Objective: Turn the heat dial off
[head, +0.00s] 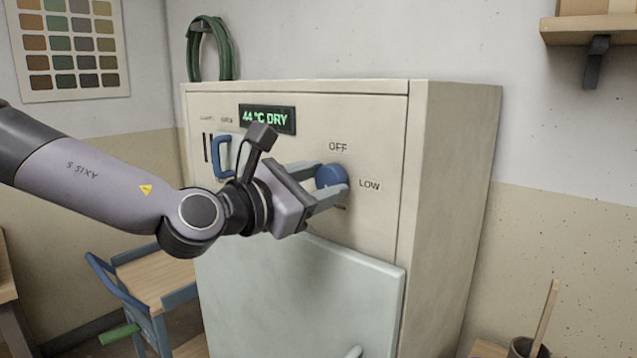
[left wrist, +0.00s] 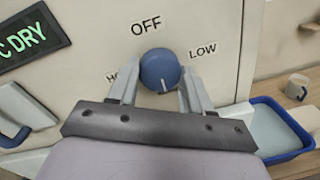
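The heat dial (head: 331,176) is a round blue knob on the upper front of the cream cabinet. It sits below the word OFF and left of LOW. In the left wrist view the dial (left wrist: 160,70) has a small pale mark at its lower edge, pointing down, away from OFF. My left gripper (head: 328,182) has one grey finger on each side of the dial. In the left wrist view its fingertips (left wrist: 161,75) lie against the dial's two sides, with no clear gap. Another label is partly hidden by a finger. My right gripper is not in view.
The cabinet (head: 455,180) has a green lit display (head: 267,119) reading 44 °C DRY, a blue handle (head: 222,157) and a pale lower door (head: 300,290). A blue tray (left wrist: 285,130) and a mug (left wrist: 297,86) are at right.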

